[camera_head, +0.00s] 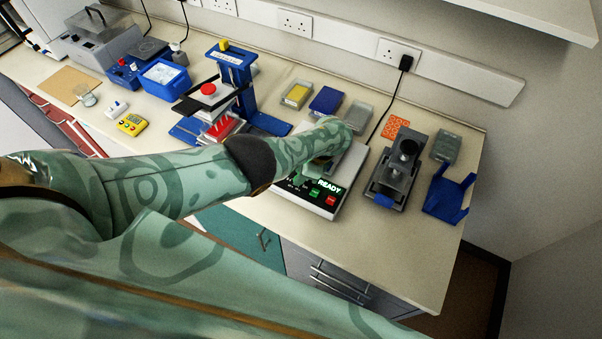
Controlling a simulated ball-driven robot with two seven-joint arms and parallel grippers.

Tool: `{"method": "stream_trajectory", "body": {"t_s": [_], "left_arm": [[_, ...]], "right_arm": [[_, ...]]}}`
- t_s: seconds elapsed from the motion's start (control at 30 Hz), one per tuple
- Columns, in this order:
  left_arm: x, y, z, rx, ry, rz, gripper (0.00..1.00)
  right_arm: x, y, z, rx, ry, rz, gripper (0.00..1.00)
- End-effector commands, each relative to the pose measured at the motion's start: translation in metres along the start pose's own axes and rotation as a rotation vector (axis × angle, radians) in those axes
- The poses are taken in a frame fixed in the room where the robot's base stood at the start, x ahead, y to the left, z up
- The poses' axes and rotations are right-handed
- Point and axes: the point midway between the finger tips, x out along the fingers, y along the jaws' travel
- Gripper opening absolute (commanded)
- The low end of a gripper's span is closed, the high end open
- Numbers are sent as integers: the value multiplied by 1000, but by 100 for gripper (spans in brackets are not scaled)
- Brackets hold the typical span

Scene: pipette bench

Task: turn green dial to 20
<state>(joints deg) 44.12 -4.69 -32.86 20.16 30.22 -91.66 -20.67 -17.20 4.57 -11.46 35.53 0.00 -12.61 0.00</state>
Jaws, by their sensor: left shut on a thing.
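The hand and forearm hide most of that spot, so the dial's mark and setting cannot be read. The device's dark front panel shows the word READY in green, with a green button (315,194) and a red button (331,200) below it. My right arm crosses the bottom of the view, and its gripper is out of view.
A black and grey instrument (397,170) and a blue holder (449,195) stand to the right. Small boxes (326,101) and an orange rack (394,127) lie behind. A blue stand (236,75) and a yellow timer (132,124) are to the left. The front right bench corner is clear.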

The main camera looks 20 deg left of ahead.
Motion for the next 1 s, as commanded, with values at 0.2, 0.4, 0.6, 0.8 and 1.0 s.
{"method": "stream_trajectory", "body": {"t_s": [0.2, 0.4, 0.6, 0.8, 1.0], "left_arm": [[0, 0, 1, -33, -1, 14, 6], [0, -1, 1, -38, -1, 15, 6], [0, -1, 1, -38, -1, 14, 6], [0, -1, 1, -37, 0, 14, 51], [-3, -1, 1, -37, 1, 14, 51]], "right_arm": [[2, 0, 0, 0, 0, 0, 99], [2, 0, 0, 0, 0, 0, 99], [2, 0, 0, 0, 0, 0, 99], [2, 0, 0, 0, 0, 0, 99], [0, 0, 0, 0, 0, 0, 99]]}}
